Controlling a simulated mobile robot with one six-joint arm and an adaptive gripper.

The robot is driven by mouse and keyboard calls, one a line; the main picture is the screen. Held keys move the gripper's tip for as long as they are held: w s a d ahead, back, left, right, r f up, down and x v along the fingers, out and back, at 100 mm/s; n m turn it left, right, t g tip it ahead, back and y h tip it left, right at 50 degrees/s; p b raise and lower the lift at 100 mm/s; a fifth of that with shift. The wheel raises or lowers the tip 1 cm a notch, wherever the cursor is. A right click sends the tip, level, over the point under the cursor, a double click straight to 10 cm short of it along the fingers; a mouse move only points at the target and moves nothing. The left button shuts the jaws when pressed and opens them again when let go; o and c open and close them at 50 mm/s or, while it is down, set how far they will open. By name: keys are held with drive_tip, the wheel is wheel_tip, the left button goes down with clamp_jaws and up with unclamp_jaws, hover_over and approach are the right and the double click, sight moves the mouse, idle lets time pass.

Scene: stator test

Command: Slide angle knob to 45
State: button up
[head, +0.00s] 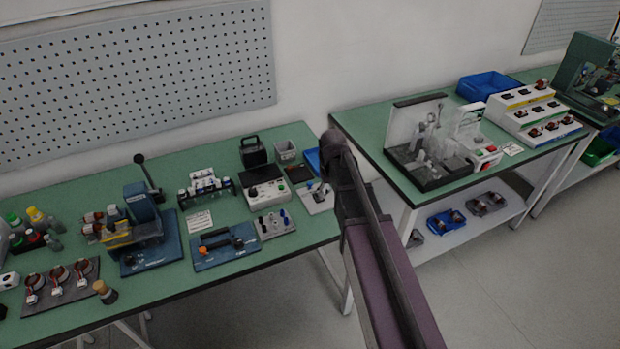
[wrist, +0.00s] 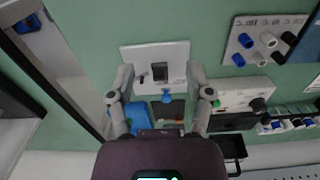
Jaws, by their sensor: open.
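A white plate (wrist: 178,48) lies on the green table, with a small dark block (wrist: 160,71) on it. A small blue knob (wrist: 166,96) shows at the plate's near edge; I cannot tell if it is the angle knob, and no angle marks are readable. My gripper (wrist: 159,73) is open in the wrist view, its fingers on either side of the block and knob, with nothing between them held. Its height above the plate is unclear. In the head view the white plate (head: 316,203) is partly hidden by my arm, and the fingers cannot be made out.
A white control box (head: 267,192) and a blue tray (head: 313,160) are close by. The table's edge and a gap are near the plate.

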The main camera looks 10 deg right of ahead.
sight(310, 183)
drive_tip(key=w+a+r+n+p, duration=0.1)
drive_tip(key=w+a+r, duration=0.1)
drive_tip(key=w, duration=0.5)
drive_tip(key=w+a+r+n+p, duration=0.2)
drive_tip(key=w, duration=0.5)
drive_tip(key=shift+w+a, duration=0.25)
drive_tip(key=shift+f, duration=0.15)
wheel_tip(310, 183, down, 13)
drive_tip(key=b, duration=1.3)
drive_tip(key=shift+f+b, duration=0.2)
drive_tip(key=shift+b, duration=0.15)
clamp_jaws()
